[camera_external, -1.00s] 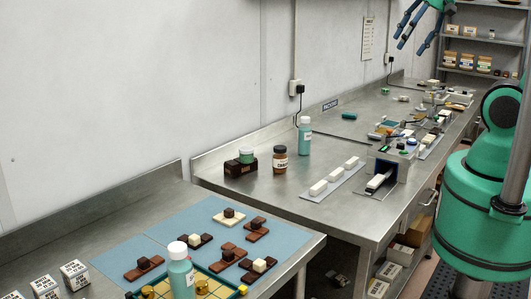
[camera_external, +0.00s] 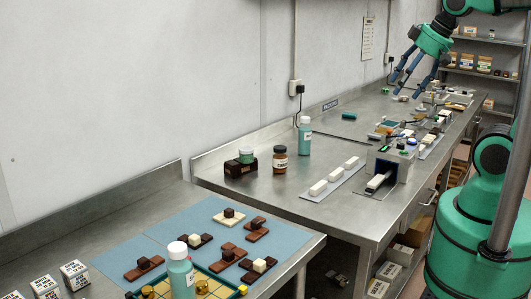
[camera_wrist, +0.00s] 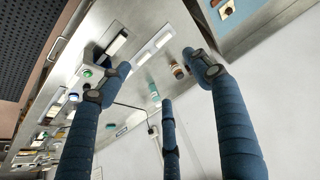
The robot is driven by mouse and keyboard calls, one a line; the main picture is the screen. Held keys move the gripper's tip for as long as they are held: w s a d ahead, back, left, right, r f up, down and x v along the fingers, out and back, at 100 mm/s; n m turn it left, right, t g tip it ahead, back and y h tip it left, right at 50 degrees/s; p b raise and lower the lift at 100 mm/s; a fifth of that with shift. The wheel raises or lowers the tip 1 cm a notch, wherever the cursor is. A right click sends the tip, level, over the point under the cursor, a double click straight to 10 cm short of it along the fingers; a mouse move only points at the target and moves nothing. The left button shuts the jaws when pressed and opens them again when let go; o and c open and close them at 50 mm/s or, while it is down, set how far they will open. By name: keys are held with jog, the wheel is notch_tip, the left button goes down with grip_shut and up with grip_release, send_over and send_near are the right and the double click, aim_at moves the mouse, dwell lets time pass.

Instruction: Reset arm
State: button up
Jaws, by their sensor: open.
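My gripper (camera_external: 408,78) is green with dark blue fingers. In the external view it hangs in the air at the upper right, above the far steel bench (camera_external: 350,210). Its fingers are spread and hold nothing. In the wrist view the blue fingers of my gripper (camera_wrist: 160,85) stand apart, with the bench and wall beyond them. No object touches the fingers.
A machine (camera_external: 391,165) and white blocks (camera_external: 334,175) on a strip stand on the bench. A teal bottle (camera_external: 305,136) and brown jar (camera_external: 280,160) stand further left. The near bench holds a blue mat (camera_external: 160,235) with chocolate pieces. Shelves (camera_external: 487,72) stand at the back right.

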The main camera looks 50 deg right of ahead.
notch_tip(320, 180, down, 4)
jog(key=b, duration=0.3)
jog(key=shift+o, duration=0.5)
dwell(1.2)
